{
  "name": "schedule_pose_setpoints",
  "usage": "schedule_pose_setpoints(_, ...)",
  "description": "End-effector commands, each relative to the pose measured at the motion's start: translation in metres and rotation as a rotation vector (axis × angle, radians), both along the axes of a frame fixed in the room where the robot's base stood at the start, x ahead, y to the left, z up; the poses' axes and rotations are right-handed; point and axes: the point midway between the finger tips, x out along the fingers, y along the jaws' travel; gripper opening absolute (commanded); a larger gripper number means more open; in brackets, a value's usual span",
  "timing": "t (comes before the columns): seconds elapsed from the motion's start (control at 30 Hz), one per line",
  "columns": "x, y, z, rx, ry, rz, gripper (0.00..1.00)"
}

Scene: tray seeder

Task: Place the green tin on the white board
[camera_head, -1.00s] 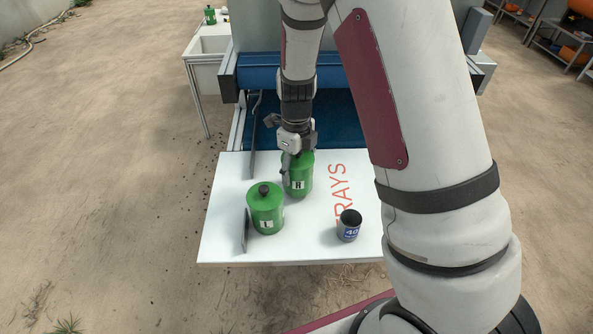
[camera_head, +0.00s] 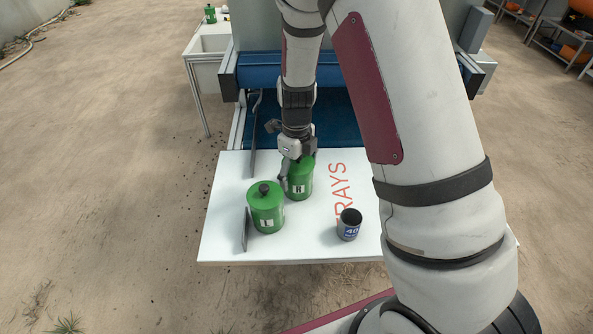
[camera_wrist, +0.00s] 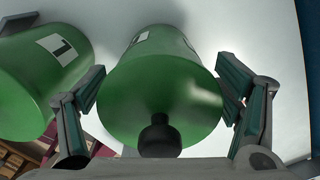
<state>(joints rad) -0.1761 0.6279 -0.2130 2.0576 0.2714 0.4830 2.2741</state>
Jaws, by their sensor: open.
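Two green tins with black knobs stand upright on the white board (camera_head: 222,238). The tin marked R (camera_head: 299,183) is under my gripper (camera_head: 297,170). In the wrist view this tin (camera_wrist: 160,95) lies between the two fingers, with a gap showing at the left finger; contact at the right finger is unclear. The fingers are open. The tin marked L (camera_head: 266,212) stands just to the left and nearer; it also shows in the wrist view (camera_wrist: 38,85). My gripper hides part of the R tin's top.
A small dark-topped can (camera_head: 348,226) marked 40 stands at the board's right. A thin grey upright plate (camera_head: 245,230) is left of the L tin. A blue belt (camera_head: 340,125) and roller lie behind. Red lettering marks the board.

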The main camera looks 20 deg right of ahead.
Motion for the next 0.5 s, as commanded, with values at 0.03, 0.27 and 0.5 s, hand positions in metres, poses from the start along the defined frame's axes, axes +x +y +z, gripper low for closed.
schedule_pose_setpoints(0.03, 0.001, 0.000, 0.005, 0.000, -0.004, 0.001, 0.83)
schedule_pose_setpoints(0.27, 0.002, 0.001, 0.043, 0.000, -0.007, 0.002, 0.83)
schedule_pose_setpoints(0.5, 0.001, 0.000, 0.091, 0.001, -0.006, 0.001, 0.83)
